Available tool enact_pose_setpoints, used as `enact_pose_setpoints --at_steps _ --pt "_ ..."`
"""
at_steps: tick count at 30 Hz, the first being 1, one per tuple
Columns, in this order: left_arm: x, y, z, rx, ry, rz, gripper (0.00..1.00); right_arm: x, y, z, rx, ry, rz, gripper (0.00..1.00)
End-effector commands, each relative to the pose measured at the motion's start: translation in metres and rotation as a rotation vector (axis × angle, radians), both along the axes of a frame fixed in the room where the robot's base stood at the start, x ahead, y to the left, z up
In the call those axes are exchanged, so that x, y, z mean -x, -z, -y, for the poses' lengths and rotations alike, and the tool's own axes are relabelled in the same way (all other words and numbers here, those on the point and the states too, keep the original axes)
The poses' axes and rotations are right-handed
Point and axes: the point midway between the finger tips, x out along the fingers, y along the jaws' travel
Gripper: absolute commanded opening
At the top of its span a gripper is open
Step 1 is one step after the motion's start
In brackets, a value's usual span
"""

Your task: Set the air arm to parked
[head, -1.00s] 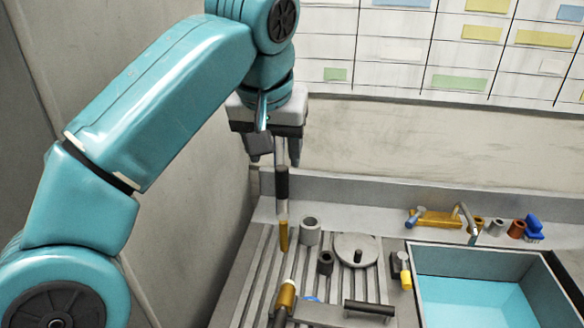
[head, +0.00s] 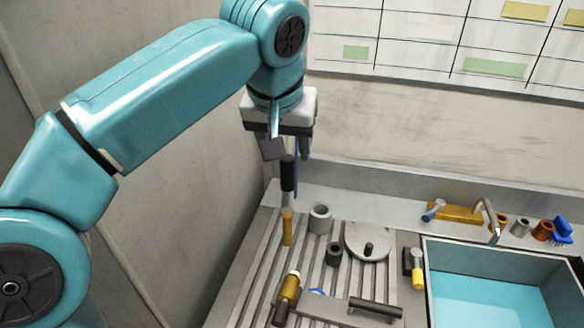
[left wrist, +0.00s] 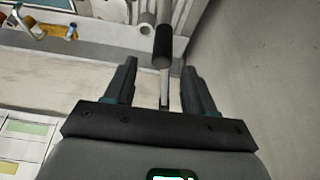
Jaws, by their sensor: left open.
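An upright lever stands at the back left of the ribbed deck, with a black grip (head: 288,175) above a pale shaft and a yellow lower part (head: 287,227). I take it to be the air arm, though no label shows. My left gripper (head: 288,150) is open above it, pointing down, with its fingertips around the height of the grip's top. In the left wrist view, the fingers (left wrist: 164,88) stand apart on either side of a thin rod, and the black grip (left wrist: 163,46) lies beyond the tips. I cannot tell if they touch. My right gripper is not in view.
On the ribbed deck stand a grey ring (head: 320,218), a dark cup (head: 333,254), a round plate with a knob (head: 367,241) and a yellow-and-black handle (head: 288,289). A blue basin (head: 490,300) is at right. A wall is close at left.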

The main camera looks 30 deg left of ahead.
Motion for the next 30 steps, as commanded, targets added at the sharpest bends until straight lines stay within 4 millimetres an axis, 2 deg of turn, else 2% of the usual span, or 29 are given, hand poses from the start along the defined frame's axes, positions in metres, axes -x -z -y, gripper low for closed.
enact_pose_setpoints --at_steps 3,9,15,23,24,26,28,29,30 --pt "-0.01 0.028 -0.004 -0.001 -0.003 -0.004 0.55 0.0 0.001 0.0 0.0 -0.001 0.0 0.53" --pt "-0.025 0.06 -0.007 -0.001 -0.002 -0.003 0.55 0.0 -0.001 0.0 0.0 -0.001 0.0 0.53" --pt "-0.033 0.075 -0.008 0.0 -0.001 -0.001 0.55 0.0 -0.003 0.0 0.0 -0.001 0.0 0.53" --pt "-0.035 0.077 -0.009 0.0 -0.001 0.001 0.55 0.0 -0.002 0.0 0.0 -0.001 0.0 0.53" --pt "-0.035 0.077 -0.009 0.0 -0.001 0.001 0.48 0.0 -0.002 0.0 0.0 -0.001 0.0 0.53" --pt "-0.034 0.077 -0.009 0.0 -0.001 0.001 0.29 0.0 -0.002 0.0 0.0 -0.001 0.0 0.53" --pt "-0.034 0.077 -0.009 0.0 -0.001 0.001 0.06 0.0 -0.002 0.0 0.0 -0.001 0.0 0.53" --pt "-0.034 0.077 -0.009 0.0 -0.001 0.001 0.0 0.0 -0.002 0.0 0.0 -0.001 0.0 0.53" --pt "-0.035 0.077 -0.009 -0.001 -0.001 0.001 0.0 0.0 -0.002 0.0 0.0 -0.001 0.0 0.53"
